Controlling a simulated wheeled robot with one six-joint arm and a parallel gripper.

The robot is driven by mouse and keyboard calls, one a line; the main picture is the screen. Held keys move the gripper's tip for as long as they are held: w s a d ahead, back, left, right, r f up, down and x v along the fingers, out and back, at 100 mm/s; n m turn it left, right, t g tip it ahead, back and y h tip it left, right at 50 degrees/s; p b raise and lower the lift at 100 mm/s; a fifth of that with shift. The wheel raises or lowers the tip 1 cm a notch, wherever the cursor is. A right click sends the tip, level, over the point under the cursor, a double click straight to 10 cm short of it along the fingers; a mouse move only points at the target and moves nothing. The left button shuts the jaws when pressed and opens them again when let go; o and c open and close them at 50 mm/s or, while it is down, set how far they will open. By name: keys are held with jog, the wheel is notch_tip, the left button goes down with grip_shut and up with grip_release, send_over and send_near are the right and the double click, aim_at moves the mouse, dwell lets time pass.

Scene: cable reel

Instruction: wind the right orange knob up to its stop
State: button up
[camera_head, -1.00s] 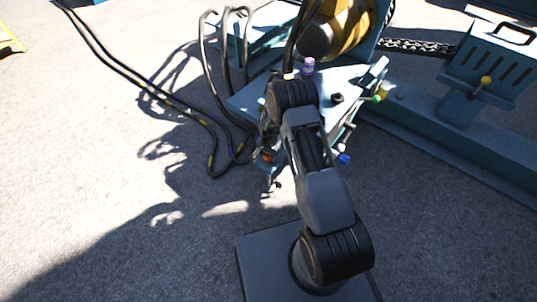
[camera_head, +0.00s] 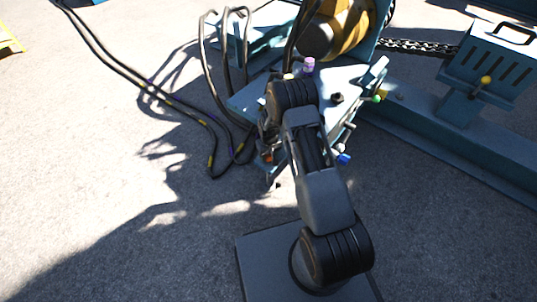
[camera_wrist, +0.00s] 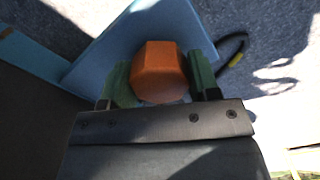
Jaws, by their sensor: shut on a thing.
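The orange knob (camera_wrist: 160,72) is a faceted cap seen from close by in the wrist view, in front of a blue panel. My gripper (camera_wrist: 160,82) has its green-padded fingers on both sides of the knob, shut on it. In the head view a small bit of orange (camera_head: 267,157) shows beside my arm at the left edge of the blue machine. My arm hides most of the gripper there. Whether this is the right one of several orange knobs I cannot tell.
The blue machine (camera_head: 245,104) carries a purple knob (camera_head: 308,65), a green knob (camera_head: 379,96) and a blue knob (camera_head: 344,159). Black cables (camera_head: 185,104) lie on the ground to the left. A long blue beam (camera_head: 440,145) runs to the right. The ground at front left is clear.

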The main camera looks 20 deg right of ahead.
jog(key=n, duration=0.7)
jog(key=shift+s, duration=0.1)
jog(key=n, duration=0.4)
jog(key=shift+n, duration=2.1)
jog(key=o, duration=0.9)
jog(key=shift+r, duration=0.1)
notch_tip(320, 180, up, 14)
jog(key=p, duration=0.4)
jog(key=shift+f+p, duration=0.2)
jog(key=shift+p, duration=0.15)
